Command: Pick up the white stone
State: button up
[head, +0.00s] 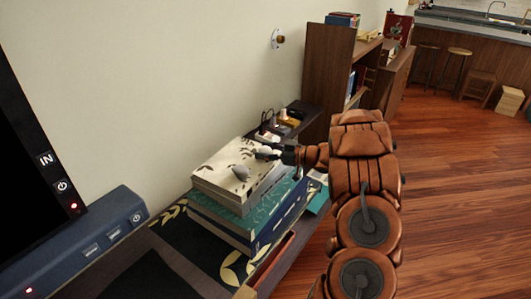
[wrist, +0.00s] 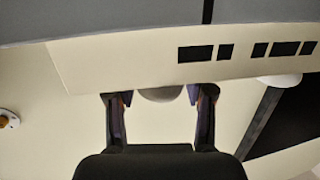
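My gripper (head: 270,153) is at the right edge of the pale top book (head: 214,160), low over its cover. In the wrist view my gripper (wrist: 162,99) shows two fingers spread apart. A rounded pale grey stone (wrist: 160,94) shows between the fingertips, with gaps at its sides. In the head view, it is small and mostly hidden by the fingers. A whitish rounded thing (wrist: 280,80) to the right in the wrist view seems to be this one.
The pale book lies on thick teal books (head: 262,222). A blue box with ports (head: 95,244) and a dark screen (head: 22,150) stand at the left. Small items (head: 268,135) sit behind the stack near the wall. A wooden bookshelf (head: 328,75) stands beyond. Open floor lies right.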

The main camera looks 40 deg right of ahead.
jog(key=c, duration=0.8)
jog(key=shift+c, duration=0.2)
jog(key=shift+r, duration=0.15)
